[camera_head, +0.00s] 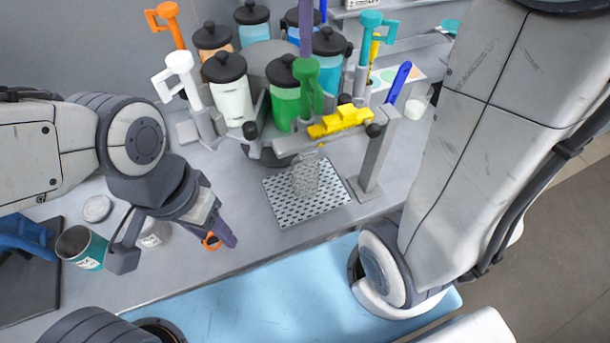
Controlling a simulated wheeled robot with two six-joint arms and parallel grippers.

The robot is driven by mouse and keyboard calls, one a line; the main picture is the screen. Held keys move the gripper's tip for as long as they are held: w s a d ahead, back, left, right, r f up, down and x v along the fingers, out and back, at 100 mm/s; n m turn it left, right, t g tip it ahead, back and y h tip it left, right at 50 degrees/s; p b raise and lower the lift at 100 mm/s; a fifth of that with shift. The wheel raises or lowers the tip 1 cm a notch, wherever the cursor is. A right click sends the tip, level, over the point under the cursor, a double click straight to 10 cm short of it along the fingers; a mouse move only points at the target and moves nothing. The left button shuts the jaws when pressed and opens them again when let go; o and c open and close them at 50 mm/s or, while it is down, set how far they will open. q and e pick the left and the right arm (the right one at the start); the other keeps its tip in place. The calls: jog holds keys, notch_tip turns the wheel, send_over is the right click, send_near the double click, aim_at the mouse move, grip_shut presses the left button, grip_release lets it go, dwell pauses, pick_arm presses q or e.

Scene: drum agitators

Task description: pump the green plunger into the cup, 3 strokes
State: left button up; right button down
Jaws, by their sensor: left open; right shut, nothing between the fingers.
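The green plunger (308,85) stands upright, with its dark green handle at the top, at the front of a round rack of jars. A jar of green liquid (286,105) with a black lid is beside it. A clear, textured cup (305,178) stands upright on the perforated metal tray (284,207) below the front bar. My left gripper (175,245) is open, its fingers spread over the counter left of the tray, well apart from the cup and plunger.
White (180,65), orange and teal plungers stand around the rack. A teal metal cup (81,247) and white jar (152,232) are near my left gripper.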

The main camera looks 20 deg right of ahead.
aim_at(306, 64)
jog(key=shift+f, duration=0.15)
jog(key=shift+f+b, duration=2.2)
jog(key=shift+f, duration=0.8)
jog(key=shift+r, duration=0.2)
notch_tip(306, 64, up, 6)
jog(key=p, duration=0.6)
jog(key=shift+f, duration=0.25)
